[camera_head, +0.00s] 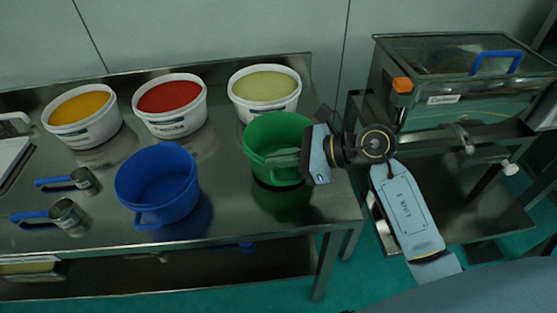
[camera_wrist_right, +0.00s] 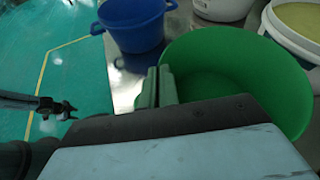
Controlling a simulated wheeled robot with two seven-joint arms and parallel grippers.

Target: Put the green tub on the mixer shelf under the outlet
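The green tub (camera_head: 262,135) is at the right end of the steel table, in front of the pale-green-filled bucket. My right gripper (camera_head: 283,159) is at its near right side. In the wrist view the two fingers (camera_wrist_right: 157,87) are close together at the green tub's (camera_wrist_right: 215,75) wall and look shut on it; what lies between them is hidden. The tub looks upright and empty; I cannot tell whether it is off the table. The mixer (camera_head: 455,85) with its shelf (camera_head: 480,205) stands at the right. A small dark part, perhaps my left gripper (camera_wrist_right: 55,108), shows in the wrist view.
A blue tub (camera_head: 157,185) stands left of the green one. Behind are buckets with yellow (camera_head: 82,115), red (camera_head: 172,105) and pale green (camera_head: 264,90) contents. Two blue-handled scoops (camera_head: 65,215) lie at the left. A gap separates the table (camera_head: 235,225) from the mixer.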

